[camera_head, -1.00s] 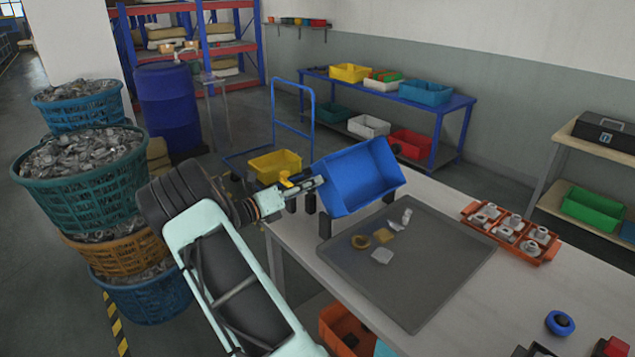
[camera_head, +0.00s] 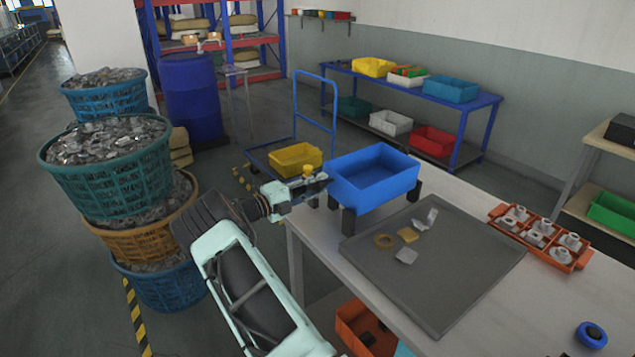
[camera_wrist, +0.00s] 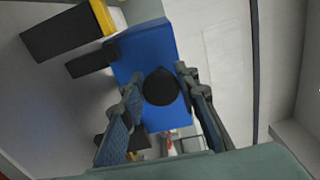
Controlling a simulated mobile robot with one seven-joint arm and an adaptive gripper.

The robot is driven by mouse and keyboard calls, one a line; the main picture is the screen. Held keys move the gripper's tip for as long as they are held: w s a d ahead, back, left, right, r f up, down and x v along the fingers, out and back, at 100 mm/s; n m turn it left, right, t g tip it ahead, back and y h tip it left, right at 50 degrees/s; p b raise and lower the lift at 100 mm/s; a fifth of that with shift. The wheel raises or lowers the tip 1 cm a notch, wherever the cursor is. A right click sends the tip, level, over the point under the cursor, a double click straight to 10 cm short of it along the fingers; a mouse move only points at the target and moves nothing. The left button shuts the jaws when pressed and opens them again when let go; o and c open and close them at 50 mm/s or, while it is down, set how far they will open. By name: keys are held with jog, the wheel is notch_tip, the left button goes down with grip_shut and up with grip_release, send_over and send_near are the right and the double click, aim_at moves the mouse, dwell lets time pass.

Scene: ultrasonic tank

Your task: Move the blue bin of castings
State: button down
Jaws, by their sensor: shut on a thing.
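The blue bin (camera_head: 372,180) is level and open side up at the table's far left corner, at the black posts (camera_head: 348,222). Its visible inside looks empty. I cannot tell whether it fully rests on the posts. My gripper (camera_head: 318,182) is shut on the bin's left end. The wrist view shows the fingers (camera_wrist: 166,105) on both sides of a round black knob on the blue wall (camera_wrist: 150,50). Several small castings lie on the grey tray (camera_head: 450,270): a brass ring (camera_head: 384,241), a yellowish piece (camera_head: 408,235) and silvery pieces (camera_head: 406,256).
An orange tray of parts (camera_head: 538,238) sits on the table's right. A blue round object (camera_head: 591,335) is near the front. Stacked baskets of castings (camera_head: 110,165) stand left, beside my arm. A trolley with a yellow bin (camera_head: 296,158) stands behind the table.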

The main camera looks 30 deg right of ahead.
jog(key=shift+w+f+n, duration=0.2)
jog(key=shift+n, duration=0.2)
jog(key=c, duration=1.5)
grip_release()
jog(key=shift+f, duration=0.1)
jog(key=a, duration=0.8)
jog(key=s+a, duration=0.1)
jog(key=a, duration=0.3)
